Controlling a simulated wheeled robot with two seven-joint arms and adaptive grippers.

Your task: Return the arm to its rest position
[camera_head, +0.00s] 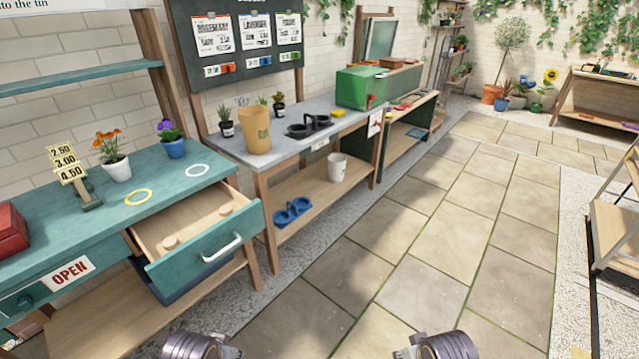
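Only a rounded metal part of each of my two arms shows, at the bottom edge of the head view, one left of centre and one right of centre. Both are over the paved floor, apart from the benches. Neither gripper's fingers can be seen, so what they hold, if anything, is hidden.
A teal bench (60,235) at left has an open drawer (205,248) jutting out. It carries potted flowers (116,168), two rings and a price sign (70,175). A grey bench (235,150) behind holds a tan container (256,130). The paved floor (420,220) is clear.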

